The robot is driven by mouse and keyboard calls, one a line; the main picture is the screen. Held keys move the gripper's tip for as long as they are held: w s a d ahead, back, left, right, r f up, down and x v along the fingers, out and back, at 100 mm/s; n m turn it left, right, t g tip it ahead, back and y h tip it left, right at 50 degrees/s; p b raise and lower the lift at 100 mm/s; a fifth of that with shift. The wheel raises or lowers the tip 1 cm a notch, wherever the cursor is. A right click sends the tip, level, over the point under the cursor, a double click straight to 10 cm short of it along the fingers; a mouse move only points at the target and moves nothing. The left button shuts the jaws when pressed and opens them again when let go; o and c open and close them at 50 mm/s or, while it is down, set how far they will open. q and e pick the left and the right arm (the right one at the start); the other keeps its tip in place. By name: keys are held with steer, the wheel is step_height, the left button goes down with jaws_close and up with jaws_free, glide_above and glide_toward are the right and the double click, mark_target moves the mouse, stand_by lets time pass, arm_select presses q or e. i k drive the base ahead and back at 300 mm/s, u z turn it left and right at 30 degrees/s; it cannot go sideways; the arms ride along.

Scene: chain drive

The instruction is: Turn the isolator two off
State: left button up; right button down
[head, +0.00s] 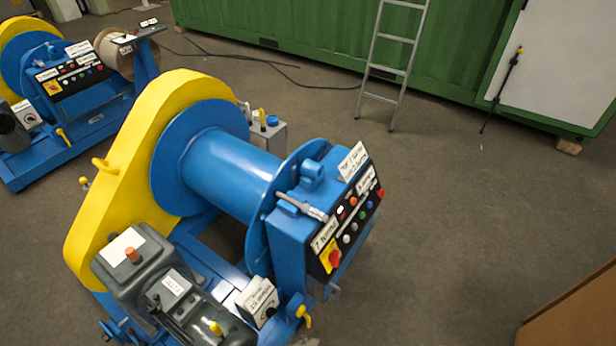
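Two blue and yellow winch machines are in the head view, and each has a red rotary switch on a yellow plate. One switch (335,258) is low on the near machine's black control panel (350,222). The other switch (53,88) is on the far machine's panel (72,76) at the upper left. A white box with a black knob (268,311) sits at the near machine's base. A similar box (27,112) is on the far machine. The labels are too small to tell which is isolator two, and the switch positions are unclear. Neither gripper is in view.
The near machine's blue drum (225,170) and yellow guard (135,160) fill the middle left. A ladder (392,65) leans on a green container (300,45). A brown box edge (580,315) is at lower right. The floor right of the near panel is clear.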

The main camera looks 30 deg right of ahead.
mark_target(334, 257)
steer(key=u, duration=0.55)
steer(key=k, duration=0.8)
steer(key=z, duration=1.55)
steer(key=i, duration=0.5)
steer(key=z, duration=0.05)
